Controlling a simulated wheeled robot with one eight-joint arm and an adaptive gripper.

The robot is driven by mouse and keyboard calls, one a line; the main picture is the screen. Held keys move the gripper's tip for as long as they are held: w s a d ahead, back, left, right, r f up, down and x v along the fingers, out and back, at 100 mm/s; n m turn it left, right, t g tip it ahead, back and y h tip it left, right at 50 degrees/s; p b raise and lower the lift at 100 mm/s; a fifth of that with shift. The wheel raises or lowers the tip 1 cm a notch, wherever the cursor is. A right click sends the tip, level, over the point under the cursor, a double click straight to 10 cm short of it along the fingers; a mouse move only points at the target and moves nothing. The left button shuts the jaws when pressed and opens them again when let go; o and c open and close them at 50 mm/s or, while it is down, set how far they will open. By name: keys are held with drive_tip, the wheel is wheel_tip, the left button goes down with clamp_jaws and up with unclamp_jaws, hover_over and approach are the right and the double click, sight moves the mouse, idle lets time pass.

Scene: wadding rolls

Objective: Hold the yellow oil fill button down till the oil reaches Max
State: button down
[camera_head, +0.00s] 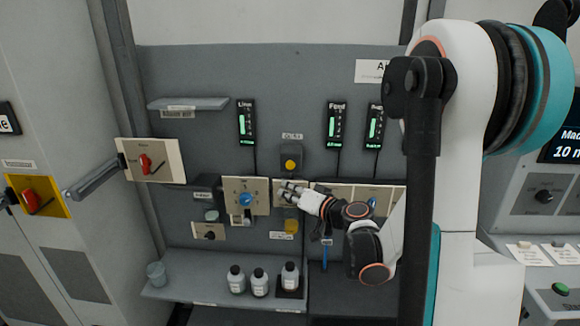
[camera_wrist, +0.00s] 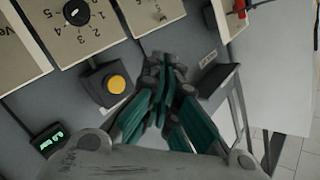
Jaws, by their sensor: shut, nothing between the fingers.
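A round yellow button (camera_head: 290,164) sits on a dark box on the grey back panel. A second yellow part (camera_head: 291,226) is lower on the panel, below my gripper, with a small label under it. My gripper (camera_head: 284,189) is in front of the panel, between the two yellow parts. In the wrist view a round yellow button (camera_wrist: 117,84) on a dark box lies left of my gripper (camera_wrist: 166,70). I cannot tell which of the two it is. The fingers are shut and empty, and appear apart from that button. The oil level and its Max mark are not readable.
A blue knob (camera_head: 246,199) is left of my gripper. Three green-lit gauges (camera_head: 246,124) hang above. Several bottles (camera_head: 259,283) and a cup (camera_head: 156,273) stand on the lower shelf (camera_head: 200,293). A lever plate (camera_head: 152,160) juts out at left.

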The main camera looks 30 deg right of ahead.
sight(290, 165)
drive_tip(key=w+d, duration=0.4)
drive_tip(key=w, duration=0.3)
drive_tip(key=shift+d, duration=0.3)
drive_tip(key=shift+d, duration=0.1)
idle(1.2)
drive_tip(key=shift+w+d, duration=0.15)
drive_tip(key=shift+w, duration=0.1)
drive_tip(key=shift+w+d, duration=0.25)
drive_tip(key=shift+w, duration=0.1)
idle(5.1)
